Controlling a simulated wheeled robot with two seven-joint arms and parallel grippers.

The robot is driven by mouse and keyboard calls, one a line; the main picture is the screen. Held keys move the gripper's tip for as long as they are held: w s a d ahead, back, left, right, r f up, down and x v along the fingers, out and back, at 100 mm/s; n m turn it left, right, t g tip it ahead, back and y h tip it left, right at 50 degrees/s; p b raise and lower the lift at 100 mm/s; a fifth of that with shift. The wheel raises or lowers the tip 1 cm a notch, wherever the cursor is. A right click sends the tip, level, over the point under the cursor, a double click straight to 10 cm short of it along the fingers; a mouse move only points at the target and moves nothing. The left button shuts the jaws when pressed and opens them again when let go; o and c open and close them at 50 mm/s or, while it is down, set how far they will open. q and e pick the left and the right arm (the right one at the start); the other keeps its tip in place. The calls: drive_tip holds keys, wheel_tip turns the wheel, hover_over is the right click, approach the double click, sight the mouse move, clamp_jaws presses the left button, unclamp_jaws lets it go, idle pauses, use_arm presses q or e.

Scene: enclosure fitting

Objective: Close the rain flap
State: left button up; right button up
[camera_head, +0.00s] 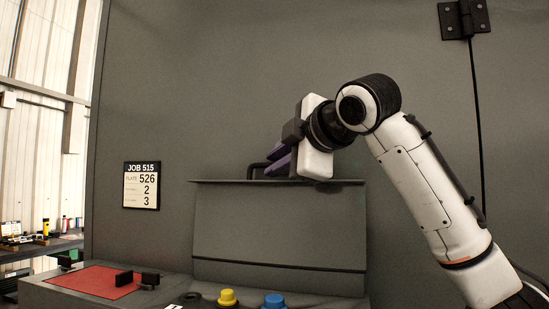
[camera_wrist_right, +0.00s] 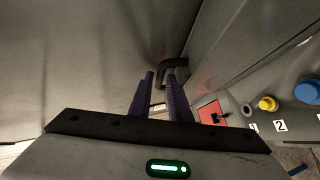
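The rain flap (camera_head: 280,232) is a wide grey panel on the front of the grey enclosure, with a dark line across its lower part. A black bar handle (camera_head: 256,168) shows just above its top edge; in the right wrist view the handle (camera_wrist_right: 172,62) lies just beyond the fingertips. My right gripper (camera_head: 279,160) reaches in from the right above the flap's top edge, purple fingers pointing left. In the right wrist view its fingers (camera_wrist_right: 161,78) stand apart with a gap between them and nothing held. Whether they touch the handle I cannot tell. My left gripper is out of view.
A ledge below carries a red pad (camera_head: 92,281) with small black blocks, a yellow button (camera_head: 227,297) and a blue button (camera_head: 274,301). A job sign (camera_head: 141,185) is on the wall at left. A hinge (camera_head: 463,17) is at upper right.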

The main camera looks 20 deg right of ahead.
drive_tip(key=shift+w+a+f, duration=0.1)
drive_tip(key=shift+w+f, duration=0.05)
drive_tip(key=shift+w, duration=0.3)
clamp_jaws()
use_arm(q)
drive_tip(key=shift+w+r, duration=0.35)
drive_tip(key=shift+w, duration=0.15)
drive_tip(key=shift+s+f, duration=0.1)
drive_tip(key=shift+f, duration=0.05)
